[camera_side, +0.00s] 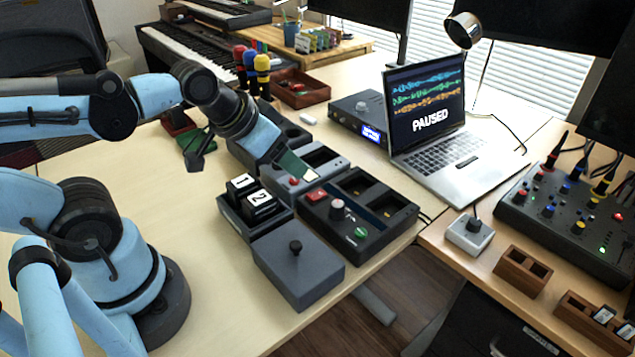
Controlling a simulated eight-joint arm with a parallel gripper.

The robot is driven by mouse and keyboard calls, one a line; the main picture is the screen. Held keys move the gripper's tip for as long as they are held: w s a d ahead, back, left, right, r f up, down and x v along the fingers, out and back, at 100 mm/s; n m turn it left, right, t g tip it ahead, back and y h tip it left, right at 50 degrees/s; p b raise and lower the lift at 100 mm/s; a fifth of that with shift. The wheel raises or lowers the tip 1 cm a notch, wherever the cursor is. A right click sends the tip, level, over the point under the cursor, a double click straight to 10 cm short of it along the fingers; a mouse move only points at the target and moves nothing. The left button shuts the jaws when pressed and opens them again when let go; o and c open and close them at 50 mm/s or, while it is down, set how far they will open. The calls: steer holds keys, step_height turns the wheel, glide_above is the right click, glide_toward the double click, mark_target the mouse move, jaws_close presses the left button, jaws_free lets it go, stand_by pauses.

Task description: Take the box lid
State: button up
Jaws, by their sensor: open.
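The box lid (298,266) is a flat grey cover with a black knob (295,247) on top. It sits on a grey box at the front of the group of units on the table. My gripper (293,163) is above the units behind the lid, tilted down and to the right. It is open, and no object shows in it. It is clearly apart from the knob. The lid's top and knob are in full view.
A tray with black blocks marked 1 and 2 (257,202) stands just behind the lid. A black control box (358,212) is to its right. A laptop (433,125) is farther back. The table left of the lid is clear, and its front edge is close.

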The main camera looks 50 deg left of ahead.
steer(key=shift+c, duration=1)
steer(key=n+g+y, duration=0.1)
steer(key=n+g, duration=0.5)
steer(key=n, duration=0.3)
glide_toward(296, 244)
steer(key=shift+a+f, duration=0.1)
steer(key=shift+f, duration=0.8)
steer(key=shift+a+f, duration=0.15)
steer(key=shift+f, duration=0.75)
steer(key=shift+w+a+f, duration=0.1)
steer(key=shift+w+f, duration=0.1)
steer(key=shift+f, duration=0.55)
steer(key=shift+w+f, duration=0.15)
steer(key=shift+f, duration=0.55)
steer(key=shift+w+a+f, duration=0.1)
steer(key=shift+f, duration=0.95)
